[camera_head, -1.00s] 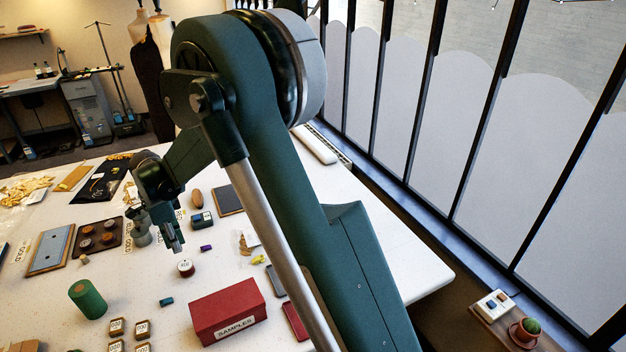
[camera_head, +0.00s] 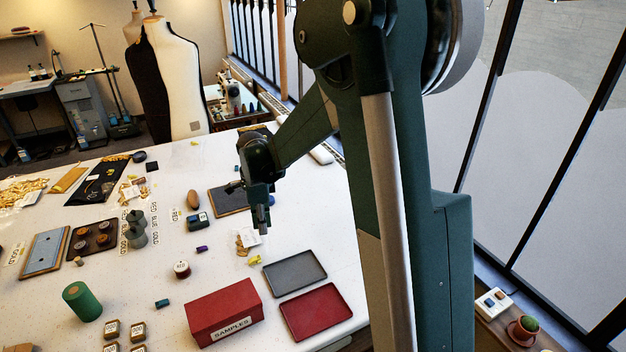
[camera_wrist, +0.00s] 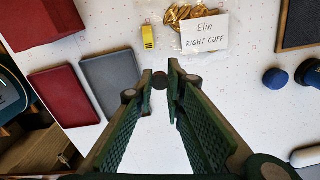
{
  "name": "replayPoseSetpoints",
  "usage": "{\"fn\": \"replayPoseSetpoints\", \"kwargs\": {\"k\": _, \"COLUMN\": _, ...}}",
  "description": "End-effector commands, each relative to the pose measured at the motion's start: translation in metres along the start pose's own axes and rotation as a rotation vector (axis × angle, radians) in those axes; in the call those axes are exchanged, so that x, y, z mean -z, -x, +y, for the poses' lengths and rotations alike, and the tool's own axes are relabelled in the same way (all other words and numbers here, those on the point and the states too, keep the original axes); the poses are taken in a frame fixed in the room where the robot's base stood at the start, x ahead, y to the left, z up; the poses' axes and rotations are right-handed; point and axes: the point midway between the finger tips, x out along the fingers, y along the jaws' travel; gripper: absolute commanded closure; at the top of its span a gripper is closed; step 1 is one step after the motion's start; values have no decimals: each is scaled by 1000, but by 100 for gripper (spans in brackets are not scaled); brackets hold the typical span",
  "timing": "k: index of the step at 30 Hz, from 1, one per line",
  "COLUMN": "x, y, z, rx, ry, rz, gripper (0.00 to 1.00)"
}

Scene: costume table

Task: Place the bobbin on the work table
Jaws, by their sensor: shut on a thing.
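My gripper (camera_head: 264,220) is over the right part of the white table (camera_head: 320,222), pointing down, above the area behind the grey tray.
A grey tray (camera_head: 295,272), a red tray (camera_head: 316,312) and a red SAMPLES box (camera_head: 224,312) stand near the front. A yellow piece (camera_wrist: 147,37) and a "RIGHT CUFF" card (camera_wrist: 205,33) lie near my gripper. A sewing machine stand (camera_head: 233,98) is at the back.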

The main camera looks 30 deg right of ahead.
Motion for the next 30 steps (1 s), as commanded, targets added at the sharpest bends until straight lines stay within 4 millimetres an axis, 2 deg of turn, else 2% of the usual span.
{"fn": "replayPoseSetpoints", "kwargs": {"k": 1, "x": 16, "y": 0, "z": 3, "rx": 0, "ry": -18, "rz": 0, "gripper": 92}}
{"fn": "replayPoseSetpoints", "kwargs": {"k": 12, "x": 115, "y": 0, "z": 30, "rx": 0, "ry": -134, "rz": 0, "gripper": 92}}
{"fn": "replayPoseSetpoints", "kwargs": {"k": 23, "x": 202, "y": -2, "z": 70, "rx": 0, "ry": -246, "rz": 0, "gripper": 92}}
{"fn": "replayPoseSetpoints", "kwargs": {"k": 30, "x": 253, "y": -4, "z": 104, "rx": 0, "ry": -321, "rz": 0, "gripper": 92}}
